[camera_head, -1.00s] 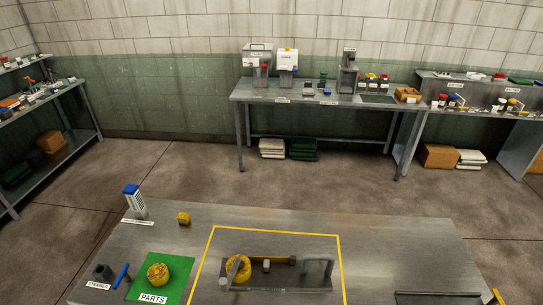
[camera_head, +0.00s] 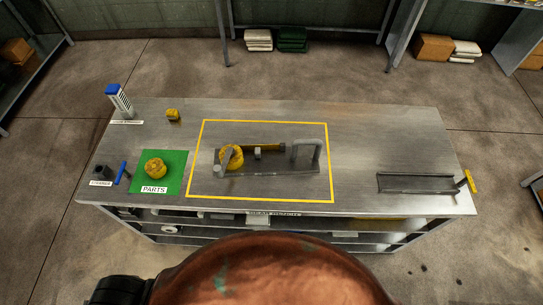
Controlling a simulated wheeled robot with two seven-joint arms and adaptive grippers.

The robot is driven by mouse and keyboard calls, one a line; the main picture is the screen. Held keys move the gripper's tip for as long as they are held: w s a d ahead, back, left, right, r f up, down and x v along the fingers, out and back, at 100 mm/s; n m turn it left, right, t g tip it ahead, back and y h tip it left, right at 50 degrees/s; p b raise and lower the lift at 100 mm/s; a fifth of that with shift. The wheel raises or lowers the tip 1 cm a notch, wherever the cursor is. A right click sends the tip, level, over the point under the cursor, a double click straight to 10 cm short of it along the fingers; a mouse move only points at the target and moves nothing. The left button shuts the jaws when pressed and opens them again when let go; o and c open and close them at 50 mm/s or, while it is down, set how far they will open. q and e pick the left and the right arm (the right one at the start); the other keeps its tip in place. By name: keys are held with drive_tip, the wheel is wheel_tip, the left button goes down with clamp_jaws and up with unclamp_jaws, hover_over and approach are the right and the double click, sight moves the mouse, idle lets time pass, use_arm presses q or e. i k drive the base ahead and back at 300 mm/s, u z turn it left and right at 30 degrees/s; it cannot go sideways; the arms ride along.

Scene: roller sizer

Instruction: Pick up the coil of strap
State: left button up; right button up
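I cannot pick out a coil of strap for certain. A small whitish rounded item (camera_head: 170,229) lies on the bench's under-shelf at the left; it is too small to identify. A yellow round part (camera_head: 156,168) lies on a green mat (camera_head: 174,185) labelled PARTS on the bench top. Another yellow round part (camera_head: 231,157) sits on a grey metal fixture (camera_head: 280,168) inside a yellow outline. Neither of my grippers shows in the head view.
The steel bench (camera_head: 370,135) has bare top right of the outline. A blue-topped container (camera_head: 119,98), small yellow block (camera_head: 173,115), dark cup (camera_head: 101,172), blue-handled tool (camera_head: 121,173) and grey tray (camera_head: 415,182) stand on it. Open floor surrounds the bench.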

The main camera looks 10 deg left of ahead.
sight(155, 167)
drive_tip(key=u, duration=1.55)
drive_tip(key=k, duration=0.5)
drive_tip(key=u, duration=1.75)
drive_tip(key=i, duration=1.15)
drive_tip(key=z, duration=1.95)
